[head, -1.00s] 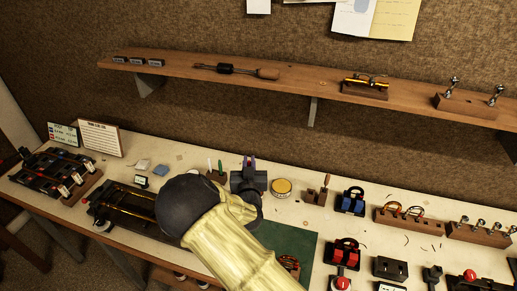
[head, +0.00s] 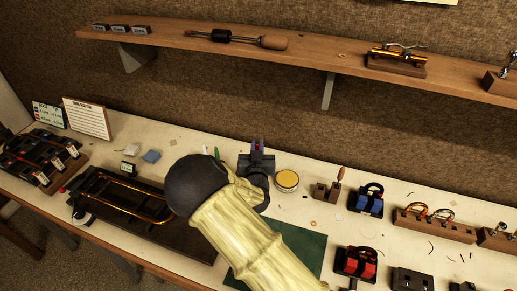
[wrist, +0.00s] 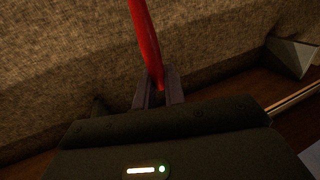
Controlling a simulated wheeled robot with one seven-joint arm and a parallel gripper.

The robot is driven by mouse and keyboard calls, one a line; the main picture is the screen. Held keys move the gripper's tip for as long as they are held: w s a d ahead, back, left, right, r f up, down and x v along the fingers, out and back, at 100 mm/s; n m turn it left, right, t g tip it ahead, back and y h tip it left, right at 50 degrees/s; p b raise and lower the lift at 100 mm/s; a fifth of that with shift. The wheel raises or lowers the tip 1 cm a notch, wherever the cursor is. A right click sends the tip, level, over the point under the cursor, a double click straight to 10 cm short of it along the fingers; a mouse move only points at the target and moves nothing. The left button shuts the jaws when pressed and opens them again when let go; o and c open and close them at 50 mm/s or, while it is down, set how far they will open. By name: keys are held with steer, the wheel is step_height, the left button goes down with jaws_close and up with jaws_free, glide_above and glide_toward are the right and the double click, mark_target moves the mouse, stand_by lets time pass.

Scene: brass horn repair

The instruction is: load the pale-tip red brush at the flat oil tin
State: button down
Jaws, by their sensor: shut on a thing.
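My gripper (head: 257,147) is shut on a slim red brush (wrist: 146,40), which stands up between the fingers in the wrist view. The brush's far end runs out of the top of that view, so its pale tip is not seen. In the head view the brush is only a tiny red fleck between the dark fingers. The flat oil tin (head: 287,179), round with a yellow top, sits on the bench just right of my gripper. The gripper appears above the bench, apart from the tin; its exact height is hard to tell.
A wooden shelf (head: 300,53) runs along the wall behind. A wooden block with an upright handle (head: 333,186) and a blue-and-black fixture (head: 367,198) stand right of the tin. A green mat (head: 303,252) lies in front. A dark tray with brass tubing (head: 110,208) lies left.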

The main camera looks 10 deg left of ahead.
steer(key=shift+s+r, duration=0.15)
steer(key=shift+f+b, duration=1.55)
steer(key=shift+f, duration=1.5)
steer(key=shift+f+b, duration=0.5)
steer(key=shift+r+p, duration=1.75)
steer(key=shift+r, duration=1.75)
